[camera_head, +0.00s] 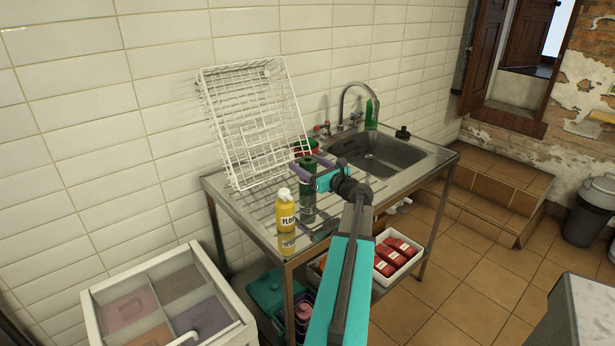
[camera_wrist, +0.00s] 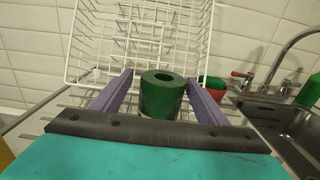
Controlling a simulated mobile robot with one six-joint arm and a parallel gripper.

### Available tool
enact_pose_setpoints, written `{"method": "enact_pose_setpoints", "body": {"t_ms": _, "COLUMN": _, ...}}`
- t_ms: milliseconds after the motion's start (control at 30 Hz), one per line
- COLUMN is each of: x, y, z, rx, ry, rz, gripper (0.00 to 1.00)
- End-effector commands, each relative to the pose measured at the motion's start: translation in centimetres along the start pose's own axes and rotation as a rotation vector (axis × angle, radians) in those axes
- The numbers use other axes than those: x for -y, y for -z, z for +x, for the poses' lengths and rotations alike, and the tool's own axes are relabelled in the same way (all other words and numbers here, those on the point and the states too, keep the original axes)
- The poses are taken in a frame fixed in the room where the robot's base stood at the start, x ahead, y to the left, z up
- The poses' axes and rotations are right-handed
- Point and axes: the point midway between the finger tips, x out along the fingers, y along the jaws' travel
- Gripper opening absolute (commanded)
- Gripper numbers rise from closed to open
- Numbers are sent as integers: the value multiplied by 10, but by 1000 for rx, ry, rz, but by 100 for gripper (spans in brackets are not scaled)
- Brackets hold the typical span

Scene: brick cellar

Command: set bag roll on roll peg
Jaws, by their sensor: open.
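The bag roll is a dark green cylinder with a hole in its top. In the head view the roll (camera_head: 308,166) stands upright over the ribbed steel drainboard (camera_head: 262,205), in front of the white wire rack. In the wrist view the roll (camera_wrist: 163,97) sits between the two purple fingers of my gripper (camera_wrist: 158,95). My gripper, also in the head view (camera_head: 308,177), is open around it, with a gap visible on the right side. The roll's lower part is hidden in the wrist view. I cannot make out a roll peg in either view.
A white wire rack (camera_head: 255,125) leans on the tiled wall. A yellow bottle (camera_head: 285,212) stands left of the roll. A red and green bowl (camera_wrist: 214,86) is behind it. The sink (camera_head: 380,155) and tap (camera_head: 352,92) are right. A white divided box (camera_head: 215,270) stands lower left.

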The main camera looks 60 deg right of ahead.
Motion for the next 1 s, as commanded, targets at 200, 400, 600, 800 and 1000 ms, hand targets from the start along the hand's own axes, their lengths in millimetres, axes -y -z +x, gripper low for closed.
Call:
{"method": "enact_pose_setpoints", "body": {"t_ms": 200, "x": 4, "y": -1, "z": 25, "rx": 0, "ry": -2, "rz": 0, "gripper": 68}}
{"method": "enact_pose_setpoints", "body": {"t_ms": 400, "x": 4, "y": 0, "z": 39, "rx": 0, "ry": 0, "rz": 1, "gripper": 68}}
{"method": "enact_pose_setpoints", "body": {"t_ms": 600, "x": 4, "y": 1, "z": 39, "rx": 0, "ry": 0, "rz": 0, "gripper": 68}}
{"method": "enact_pose_setpoints", "body": {"t_ms": 800, "x": 4, "y": 1, "z": 39, "rx": 0, "ry": 0, "rz": 0, "gripper": 68}}
{"method": "enact_pose_setpoints", "body": {"t_ms": 1000, "x": 4, "y": 1, "z": 39, "rx": 0, "ry": 0, "rz": 0, "gripper": 65}}
